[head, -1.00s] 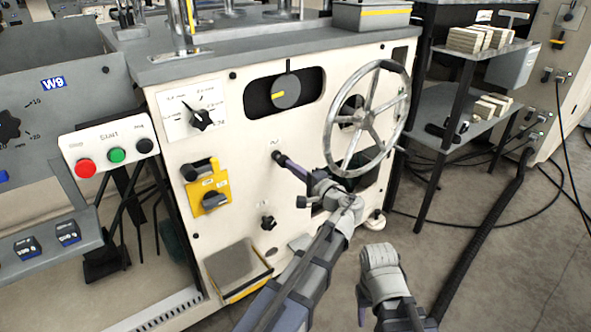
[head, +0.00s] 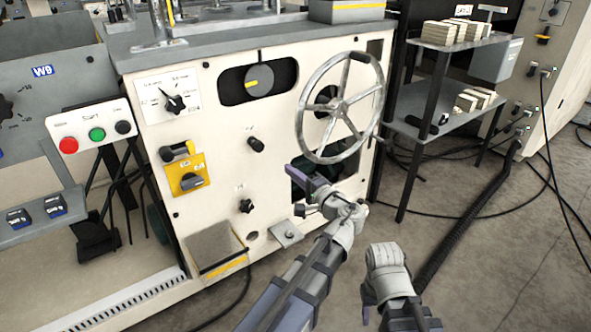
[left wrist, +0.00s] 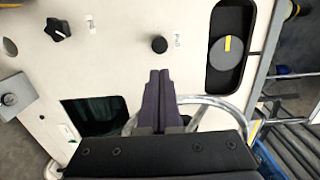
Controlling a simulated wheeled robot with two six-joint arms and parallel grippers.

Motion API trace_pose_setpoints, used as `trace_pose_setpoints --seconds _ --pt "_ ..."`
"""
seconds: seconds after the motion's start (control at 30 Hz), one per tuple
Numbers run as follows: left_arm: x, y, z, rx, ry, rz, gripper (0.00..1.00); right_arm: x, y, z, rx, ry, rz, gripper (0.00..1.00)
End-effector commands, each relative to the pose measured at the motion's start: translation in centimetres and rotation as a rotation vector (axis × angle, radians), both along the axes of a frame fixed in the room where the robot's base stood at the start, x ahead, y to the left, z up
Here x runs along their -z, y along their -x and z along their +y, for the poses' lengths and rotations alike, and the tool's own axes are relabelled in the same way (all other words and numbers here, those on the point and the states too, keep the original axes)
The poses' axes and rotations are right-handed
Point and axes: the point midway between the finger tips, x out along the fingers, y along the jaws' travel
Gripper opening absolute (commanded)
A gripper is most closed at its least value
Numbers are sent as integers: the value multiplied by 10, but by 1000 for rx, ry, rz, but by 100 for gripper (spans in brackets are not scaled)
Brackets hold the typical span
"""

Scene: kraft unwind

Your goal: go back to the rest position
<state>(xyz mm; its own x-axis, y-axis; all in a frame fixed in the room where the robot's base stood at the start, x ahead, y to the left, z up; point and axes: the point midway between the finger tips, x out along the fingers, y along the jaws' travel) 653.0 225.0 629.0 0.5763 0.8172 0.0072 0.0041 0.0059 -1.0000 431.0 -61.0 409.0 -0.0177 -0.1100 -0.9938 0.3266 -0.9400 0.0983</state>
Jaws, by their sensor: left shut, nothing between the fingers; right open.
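My left gripper (head: 300,172) is in front of the cream machine panel (head: 215,125), below the handwheel (head: 341,108). Its two dark fingers (left wrist: 158,85) are together with nothing between them in the left wrist view. A black round knob (head: 256,145) stands on the panel up and left of the fingers, apart from them; it also shows just beyond the fingertips in the left wrist view (left wrist: 159,44). My right gripper (head: 369,297) is low in the head view, right of the left arm, open and empty; its fingers are only partly visible.
The yellow switch (head: 188,172), a smaller black knob (head: 246,206) and the start-button box (head: 93,132) are left of my left arm. A shelf rack (head: 440,130) with stacked blocks stands at right. A black hose (head: 470,215) lies on the floor, with bare floor beside it.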

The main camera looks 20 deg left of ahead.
Motion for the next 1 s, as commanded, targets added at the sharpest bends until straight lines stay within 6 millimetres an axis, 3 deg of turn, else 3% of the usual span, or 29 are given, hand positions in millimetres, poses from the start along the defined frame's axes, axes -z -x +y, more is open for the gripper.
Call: trace_pose_setpoints --seconds 0.33,0.47,0.67,0.8,1.0 --pt "0 3 1 -3 5 1 0 -1 0 0 0 0 0 50" --pt "10 15 2 -23 95 28 0 -10 0 0 -1 0 0 50" --pt "63 65 -15 -110 469 171 0 -41 0 0 -5 1 0 50" --pt "99 110 -50 -171 747 317 0 -60 0 0 -8 1 1 50" --pt "124 166 -104 -226 1036 511 0 -78 0 0 -11 2 2 50"
